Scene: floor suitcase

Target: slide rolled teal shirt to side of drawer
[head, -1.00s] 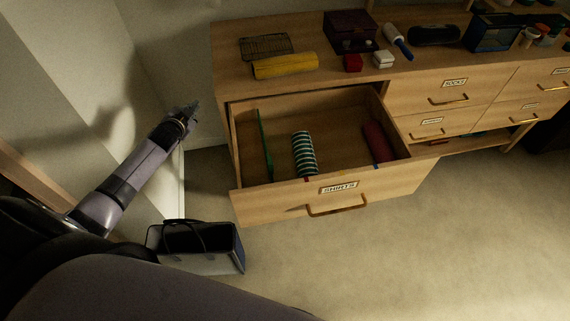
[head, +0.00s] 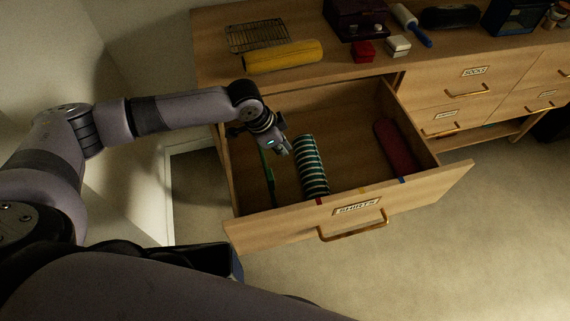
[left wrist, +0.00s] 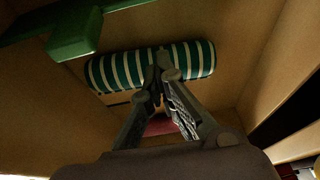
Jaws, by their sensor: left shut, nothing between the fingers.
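The rolled teal shirt (head: 311,168), with white stripes, lies in the open drawer (head: 348,222), right of a green divider (head: 267,172). A dark red roll (head: 397,146) lies at the drawer's right side. My left gripper (head: 284,148) is shut and empty, inside the drawer area just left of the teal shirt's far end. In the left wrist view its fingertips (left wrist: 161,72) overlap the middle of the teal roll (left wrist: 112,71); I cannot tell whether they touch it. The green divider (left wrist: 70,38) also shows there. My right gripper is not in view.
The dresser top (head: 225,68) holds a yellow roll (head: 284,56), a wire rack (head: 257,36), a red box (head: 363,51) and a white box (head: 397,46). The drawer floor between the teal and red rolls is clear. A wall stands at the left.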

